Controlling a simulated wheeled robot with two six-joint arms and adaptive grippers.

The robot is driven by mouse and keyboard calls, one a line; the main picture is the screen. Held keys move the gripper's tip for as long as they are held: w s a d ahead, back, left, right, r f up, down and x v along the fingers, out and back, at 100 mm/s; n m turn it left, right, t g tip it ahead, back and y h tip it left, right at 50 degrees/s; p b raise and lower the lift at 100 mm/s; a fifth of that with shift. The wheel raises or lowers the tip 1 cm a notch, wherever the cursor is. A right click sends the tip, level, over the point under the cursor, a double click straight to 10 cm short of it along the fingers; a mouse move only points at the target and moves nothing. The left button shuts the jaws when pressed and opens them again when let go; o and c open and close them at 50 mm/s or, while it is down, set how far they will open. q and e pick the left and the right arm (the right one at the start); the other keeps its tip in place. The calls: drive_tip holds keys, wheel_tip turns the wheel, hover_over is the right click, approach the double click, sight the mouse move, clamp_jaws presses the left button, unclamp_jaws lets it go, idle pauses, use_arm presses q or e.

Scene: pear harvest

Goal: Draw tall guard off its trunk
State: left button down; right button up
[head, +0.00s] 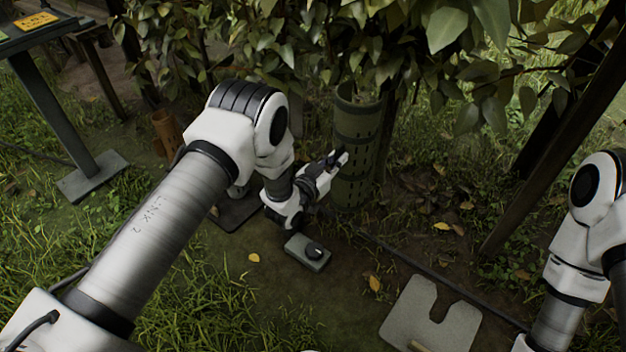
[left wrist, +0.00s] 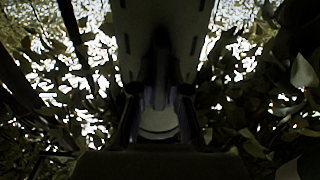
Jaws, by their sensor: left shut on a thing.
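The tall guard (head: 352,135) is a dark green slotted sleeve standing upright around a trunk near the centre of the head view. Leaves hide part of its top, and the trunk inside hardly shows. My left gripper (head: 341,160) reaches it from the left and is shut on it at mid-height. In the left wrist view a slotted wall of the guard (left wrist: 188,25) rises in front of the dark fingers (left wrist: 160,100); the exact grip is too dark to make out. My right arm shows at the right edge of the head view, its gripper out of frame.
A small grey box with a black knob (head: 307,251) lies in front of the guard. A pale notched plate (head: 435,318) lies nearer, beside a dark hose (head: 420,266). A brown tube (head: 166,130) stands behind my left arm. A dark slanted post (head: 540,170) stands right. Leaves hang overhead.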

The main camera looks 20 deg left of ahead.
use_arm(q)
drive_tip(key=p+v, duration=0.5)
drive_tip(key=v, duration=0.8)
drive_tip(key=shift+s, duration=0.4)
drive_tip(key=shift+a+r, duration=0.1)
drive_tip(key=shift+r, duration=0.05)
idle(0.3)
